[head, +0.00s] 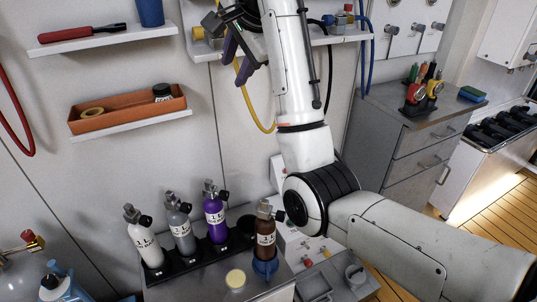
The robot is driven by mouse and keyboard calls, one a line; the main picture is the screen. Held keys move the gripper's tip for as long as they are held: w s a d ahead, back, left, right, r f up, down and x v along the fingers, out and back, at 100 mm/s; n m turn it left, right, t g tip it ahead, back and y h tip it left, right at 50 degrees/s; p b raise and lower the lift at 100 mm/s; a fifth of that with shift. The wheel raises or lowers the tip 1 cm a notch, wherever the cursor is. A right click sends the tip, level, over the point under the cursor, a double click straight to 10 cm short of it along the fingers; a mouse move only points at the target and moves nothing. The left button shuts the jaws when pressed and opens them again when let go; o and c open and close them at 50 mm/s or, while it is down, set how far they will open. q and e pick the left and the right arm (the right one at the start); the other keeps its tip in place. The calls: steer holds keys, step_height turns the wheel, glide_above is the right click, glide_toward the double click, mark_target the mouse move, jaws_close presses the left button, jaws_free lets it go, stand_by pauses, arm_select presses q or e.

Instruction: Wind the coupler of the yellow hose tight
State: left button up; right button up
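The yellow hose (247,100) hangs in a loop below the wall shelf, and its upper end goes up behind my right gripper. My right gripper (238,68) is at the shelf's front edge, its dark purple fingers pointing down with a gap between them. A bit of yellow shows in that gap. The hose's coupler is not clearly visible, so I cannot tell whether the fingers hold it. A yellow fitting (197,33) sits on the shelf left of the hand. My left gripper is out of view.
The shelf (205,55) carries fittings and a blue hose (367,60) at right. Two left shelves hold a red-handled tool (66,34), a blue cup (150,12) and an orange tray (105,115). Several labelled bottles (215,212) stand below. A grey cabinet (385,135) stands right.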

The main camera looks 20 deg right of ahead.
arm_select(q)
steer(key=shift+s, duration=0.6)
arm_select(e)
steer(key=s+d+f+n, duration=0.1)
steer(key=s+f+n, duration=0.1)
steer(key=f, duration=0.7)
steer(key=s+d+f+n+g, duration=0.1)
steer(key=s+f, duration=0.3)
steer(key=f, duration=0.5)
steer(key=shift+s+d+f+n+h, duration=0.2)
steer(key=shift+d+n+h, duration=0.2)
steer(key=shift+d+n, duration=0.2)
